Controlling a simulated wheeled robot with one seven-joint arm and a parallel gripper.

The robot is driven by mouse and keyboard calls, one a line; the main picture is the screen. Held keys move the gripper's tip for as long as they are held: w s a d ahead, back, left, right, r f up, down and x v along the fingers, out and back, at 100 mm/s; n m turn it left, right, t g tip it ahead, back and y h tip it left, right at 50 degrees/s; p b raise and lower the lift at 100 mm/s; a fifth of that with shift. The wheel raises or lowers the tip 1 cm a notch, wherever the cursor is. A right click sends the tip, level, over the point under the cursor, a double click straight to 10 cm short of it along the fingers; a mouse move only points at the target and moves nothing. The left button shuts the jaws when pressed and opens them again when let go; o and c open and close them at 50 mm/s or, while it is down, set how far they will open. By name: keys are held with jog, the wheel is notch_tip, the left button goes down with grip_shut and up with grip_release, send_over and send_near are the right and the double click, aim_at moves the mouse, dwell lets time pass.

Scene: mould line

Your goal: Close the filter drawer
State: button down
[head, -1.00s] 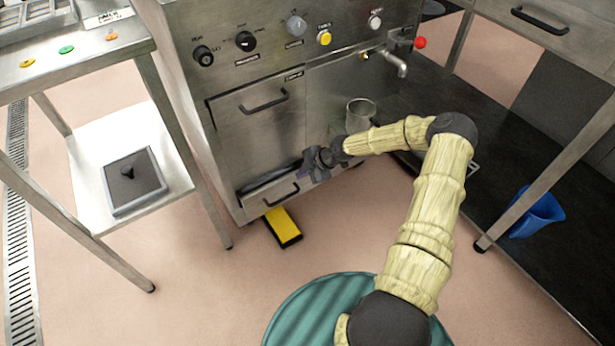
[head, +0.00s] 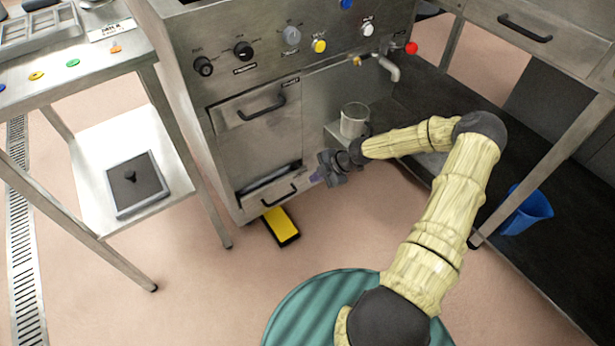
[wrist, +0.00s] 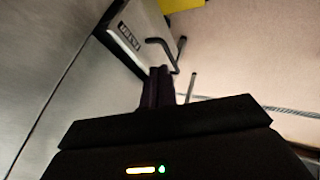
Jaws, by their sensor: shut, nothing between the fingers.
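The filter drawer (head: 263,205) is the low steel drawer of the cabinet, with a dark handle (head: 279,197). A dark gap shows above its front, and it stands partly out. In the wrist view the drawer front (wrist: 150,30) carries a small label, and its handle (wrist: 165,46) juts toward the right. My gripper (head: 317,177) is at the right end of the drawer, shut and empty. In the wrist view its closed fingers (wrist: 160,75) point toward the drawer's near end, close to the handle. I cannot tell whether they touch it.
A larger drawer (head: 250,112) with a handle is above. A glass beaker (head: 354,122) stands on a ledge right of it. A steel table (head: 150,215) is left, a blue bin (head: 526,212) right.

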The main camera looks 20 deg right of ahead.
jog(key=p+v, duration=0.1)
jog(key=v, duration=0.3)
jog(key=c, duration=2.2)
grip_release()
jog(key=c, duration=1.8)
grip_release()
jog(key=o, duration=0.3)
jog(key=shift+s+a+r, duration=0.15)
jog(key=shift+s, duration=0.05)
jog(key=shift+s+a+r+m+g+h, duration=0.25)
jog(key=shift+s+a+r+m+h, duration=0.85)
jog(key=shift+s+r+m, duration=2.6)
jog(key=shift+s+a+r+m+g+h, duration=0.2)
jog(key=shift+s+a+r+m+h, duration=0.9)
jog(key=shift+s+r+m, duration=2.6)
jog(key=shift+s+a+r+m+g+h, duration=0.25)
jog(key=shift+s+a+r+m+h, duration=0.85)
jog(key=shift+s+r+m, duration=2.55)
